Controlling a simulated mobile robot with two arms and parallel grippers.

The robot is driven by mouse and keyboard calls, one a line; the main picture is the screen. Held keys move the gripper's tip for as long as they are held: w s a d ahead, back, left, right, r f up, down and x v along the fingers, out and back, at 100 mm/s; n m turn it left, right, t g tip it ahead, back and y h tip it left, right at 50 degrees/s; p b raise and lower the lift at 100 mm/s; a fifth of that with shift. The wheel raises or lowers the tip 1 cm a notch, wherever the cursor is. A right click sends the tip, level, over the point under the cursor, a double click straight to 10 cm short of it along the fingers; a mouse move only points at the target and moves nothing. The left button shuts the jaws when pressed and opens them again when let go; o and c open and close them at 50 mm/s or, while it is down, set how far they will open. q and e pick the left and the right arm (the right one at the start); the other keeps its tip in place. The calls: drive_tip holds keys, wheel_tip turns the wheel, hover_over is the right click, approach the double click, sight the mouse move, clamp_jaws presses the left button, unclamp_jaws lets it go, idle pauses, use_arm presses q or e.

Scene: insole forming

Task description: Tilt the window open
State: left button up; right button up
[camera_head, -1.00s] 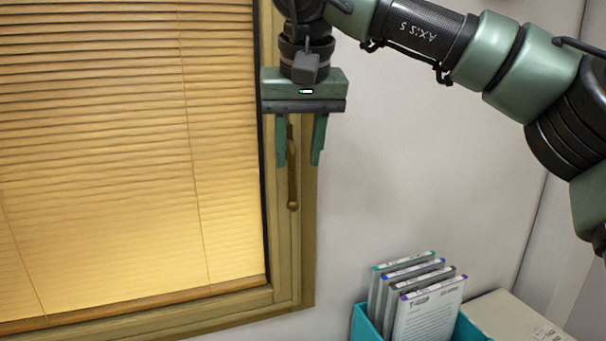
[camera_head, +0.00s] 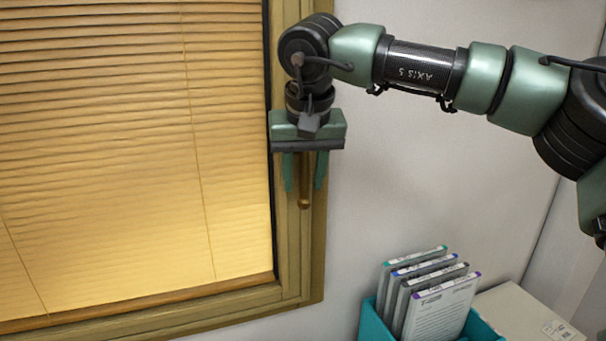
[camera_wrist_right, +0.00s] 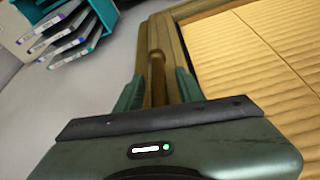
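The window has a wooden frame (camera_head: 289,262) and fills the left of the head view. Its brass-brown handle (camera_head: 304,201) hangs straight down on the right side of the frame. The handle also shows in the right wrist view (camera_wrist_right: 157,66). My right gripper (camera_head: 305,187) is at the handle from above, with one green finger on each side of it. The fingers are apart, with a gap beside the handle in the right wrist view. The upper part of the handle is hidden behind the gripper. My left gripper is not in view.
A lowered yellow blind (camera_head: 110,170) covers the pane. At the lower right, a teal holder (camera_head: 374,323) contains several grey folders (camera_head: 440,312), next to a pale cardboard box (camera_head: 525,318). The wall right of the window is bare.

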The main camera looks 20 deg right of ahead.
drive_tip(key=shift+s+r, duration=0.1)
drive_tip(key=shift+s, duration=0.15)
drive_tip(key=shift+c, duration=0.9)
clamp_jaws()
